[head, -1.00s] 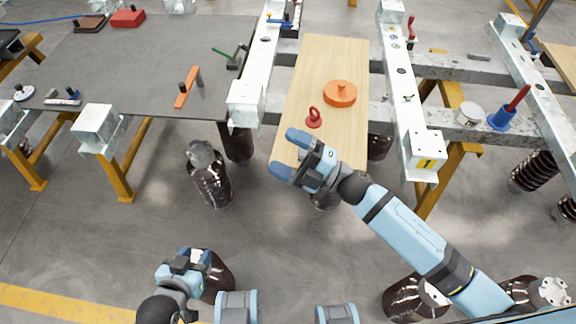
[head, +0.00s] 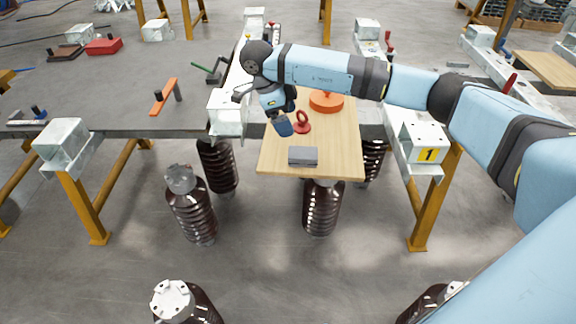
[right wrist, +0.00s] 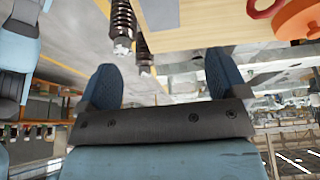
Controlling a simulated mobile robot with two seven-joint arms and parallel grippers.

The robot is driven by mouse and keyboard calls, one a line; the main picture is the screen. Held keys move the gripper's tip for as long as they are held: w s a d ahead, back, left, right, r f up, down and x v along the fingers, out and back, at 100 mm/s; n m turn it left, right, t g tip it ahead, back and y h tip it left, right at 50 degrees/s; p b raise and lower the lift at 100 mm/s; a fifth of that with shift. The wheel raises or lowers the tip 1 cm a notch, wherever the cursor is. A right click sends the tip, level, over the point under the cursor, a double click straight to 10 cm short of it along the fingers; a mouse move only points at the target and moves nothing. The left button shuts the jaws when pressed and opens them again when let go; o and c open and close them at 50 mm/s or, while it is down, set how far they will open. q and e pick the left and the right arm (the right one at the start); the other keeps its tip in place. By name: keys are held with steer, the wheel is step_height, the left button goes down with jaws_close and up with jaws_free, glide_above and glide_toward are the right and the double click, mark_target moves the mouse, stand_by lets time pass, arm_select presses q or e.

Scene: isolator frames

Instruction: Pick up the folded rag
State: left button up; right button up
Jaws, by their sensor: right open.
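The folded rag (head: 303,157) is a flat grey rectangle lying near the front edge of the wooden board (head: 275,160). A grey patch at the top of the right wrist view (right wrist: 160,13) looks like the same rag, partly cut off. My right gripper (head: 281,125) is above the board, behind and to the left of the rag in the head view, apart from it. Its two blue fingers stand wide apart in the right wrist view (right wrist: 163,82), with nothing between them. My left gripper is not in view.
A red ring-handled piece (head: 302,123) and an orange disc (head: 327,102) stand on the board behind the rag. A white-topped beam (head: 228,115) runs along the left side. A grey table (head: 110,110) with tools lies farther left. The board around the rag is clear.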

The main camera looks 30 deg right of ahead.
mark_target(307, 152)
steer(key=b+x, duration=0.1)
steer(key=x, duration=0.8)
steer(key=b+x, duration=0.1)
steer(key=x, duration=0.3)
steer(key=shift+s+d+f+b, duration=0.1)
steer(key=shift+d+f+b, duration=0.15)
steer(key=shift+d+b, duration=0.15)
steer(key=c, duration=1)
